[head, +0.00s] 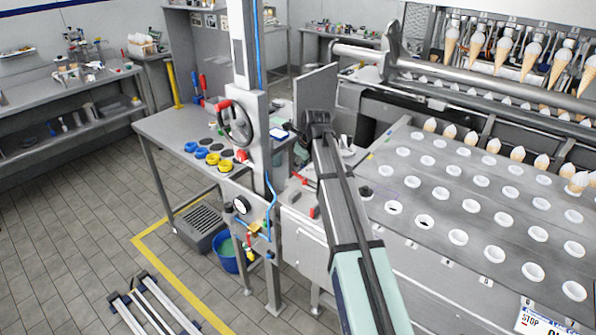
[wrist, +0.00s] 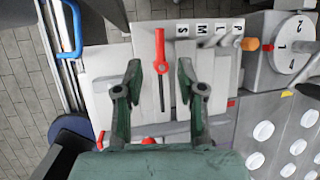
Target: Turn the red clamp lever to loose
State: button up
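The red clamp lever (wrist: 161,48) is in the upper middle of the wrist view, pointing up the picture, above a narrow dark slot in a pale plate. My gripper (wrist: 160,72) is open, with one dark green finger on each side of the line of the lever. The lever's lower end shows in the gap between the fingertips. I see no contact, and the height between them cannot be told.
Right of the lever are letter labels (wrist: 210,28), an orange handle (wrist: 250,43) and a numbered white dial (wrist: 292,42). A red knob (wrist: 148,140) lies near my gripper's base. In the head view, a handwheel (head: 235,122) stands on a column left of my arm.

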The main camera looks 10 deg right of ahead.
aim_at(298, 176)
jog(key=shift+p+x, duration=0.7)
jog(key=shift+x, duration=2.85)
grip_shut()
